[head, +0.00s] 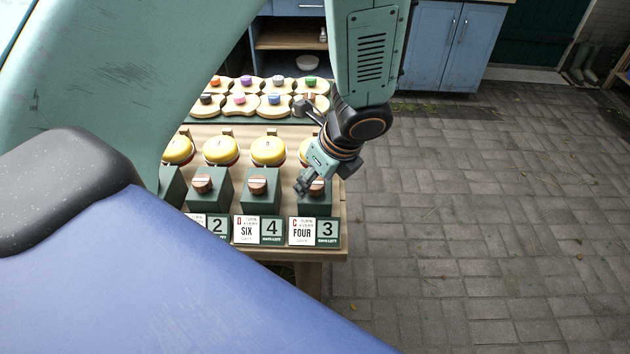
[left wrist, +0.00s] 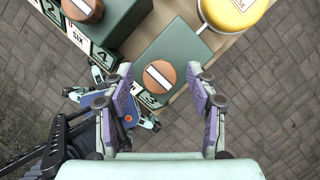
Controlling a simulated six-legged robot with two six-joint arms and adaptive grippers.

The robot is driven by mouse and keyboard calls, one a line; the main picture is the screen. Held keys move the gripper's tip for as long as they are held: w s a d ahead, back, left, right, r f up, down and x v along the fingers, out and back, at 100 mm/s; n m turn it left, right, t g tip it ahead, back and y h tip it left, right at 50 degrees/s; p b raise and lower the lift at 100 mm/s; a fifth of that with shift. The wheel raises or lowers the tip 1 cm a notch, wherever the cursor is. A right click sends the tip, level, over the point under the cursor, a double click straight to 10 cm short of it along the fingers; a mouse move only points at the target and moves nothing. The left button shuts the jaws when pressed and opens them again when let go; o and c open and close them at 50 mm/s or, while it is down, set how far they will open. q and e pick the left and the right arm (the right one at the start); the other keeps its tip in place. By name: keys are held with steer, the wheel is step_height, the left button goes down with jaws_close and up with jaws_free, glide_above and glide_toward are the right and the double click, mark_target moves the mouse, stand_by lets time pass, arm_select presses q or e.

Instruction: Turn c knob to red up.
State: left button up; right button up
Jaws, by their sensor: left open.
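No red-up mark can be made out. My left gripper (head: 302,186) is open, with its fingers (left wrist: 161,72) apart to either side of the knob; contact cannot be told. My right gripper is not in view.
A neighbouring knob (head: 257,185) sits close to the left on its own green box. Yellow domes (head: 268,151) stand behind, and wooden pieces with coloured knobs (head: 276,99) lie further back. Open brick paving (head: 480,220) is to the right.

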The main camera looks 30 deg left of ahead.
arm_select(q)
steer(key=shift+s+d+r, duration=0.1)
steer(key=shift+d+r, duration=0.05)
steer(key=shift+r, duration=0.05)
steer(key=shift+c, duration=0.8)
steer(key=shift+f, duration=0.1)
steer(key=c, duration=1)
